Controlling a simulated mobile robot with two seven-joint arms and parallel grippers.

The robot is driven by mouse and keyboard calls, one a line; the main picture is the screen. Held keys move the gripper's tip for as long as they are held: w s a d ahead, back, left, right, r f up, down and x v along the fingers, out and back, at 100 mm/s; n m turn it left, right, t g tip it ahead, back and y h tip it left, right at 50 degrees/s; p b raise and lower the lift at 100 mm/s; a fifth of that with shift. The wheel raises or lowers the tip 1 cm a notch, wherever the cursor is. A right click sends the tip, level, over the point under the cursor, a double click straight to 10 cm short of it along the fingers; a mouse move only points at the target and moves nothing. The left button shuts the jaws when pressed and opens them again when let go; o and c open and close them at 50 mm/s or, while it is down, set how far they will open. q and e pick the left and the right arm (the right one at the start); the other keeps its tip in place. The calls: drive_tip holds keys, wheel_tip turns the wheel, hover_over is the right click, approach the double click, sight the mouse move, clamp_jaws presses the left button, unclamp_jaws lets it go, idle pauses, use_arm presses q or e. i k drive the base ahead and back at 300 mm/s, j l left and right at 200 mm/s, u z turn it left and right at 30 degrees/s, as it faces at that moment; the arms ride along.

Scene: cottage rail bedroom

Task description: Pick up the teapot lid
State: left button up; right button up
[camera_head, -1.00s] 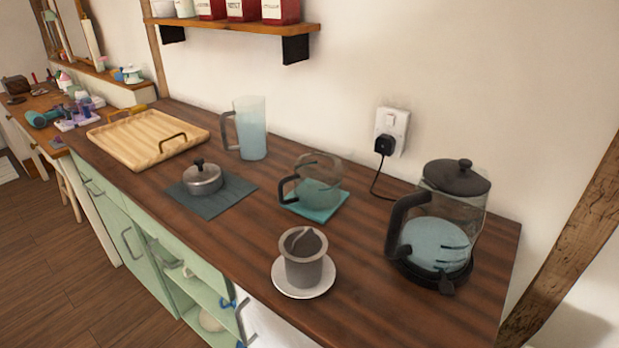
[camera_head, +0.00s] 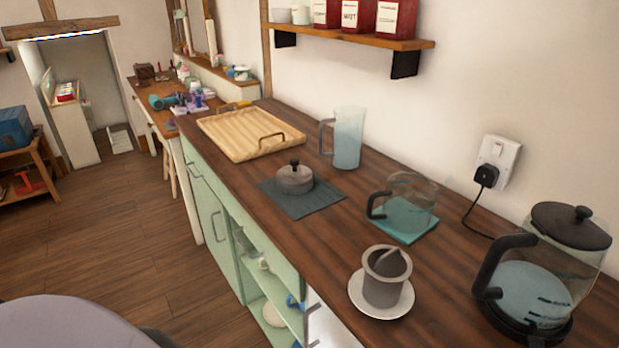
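The teapot lid (camera_head: 295,178) is a small grey metal lid with a dark knob. It lies on a dark grey square mat (camera_head: 318,206) on the wooden counter. A glass teapot without a lid (camera_head: 408,203), with a dark handle, stands on a teal mat (camera_head: 404,226) to the lid's right. A grey strainer cup (camera_head: 384,278) stands on a white saucer (camera_head: 366,303) nearer the front. Neither of my grippers is in view.
A wooden tray (camera_head: 232,143) lies left of the lid, and a glass jug (camera_head: 348,138) stands behind it. A kettle (camera_head: 545,270) stands at the right by a wall socket (camera_head: 496,160). A shelf (camera_head: 350,39) hangs above.

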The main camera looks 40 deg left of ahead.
sight(295, 173)
drive_tip(key=k+j+z, duration=0.1)
drive_tip(key=j, duration=0.2)
drive_tip(key=k+j+z, duration=0.1)
drive_tip(key=k+j, duration=0.15)
drive_tip(key=j+z, duration=0.1)
drive_tip(key=j, duration=0.3)
drive_tip(key=k+j+z, duration=0.1)
drive_tip(key=j, duration=0.25)
drive_tip(key=j+z, duration=0.15)
drive_tip(key=j, duration=0.6)
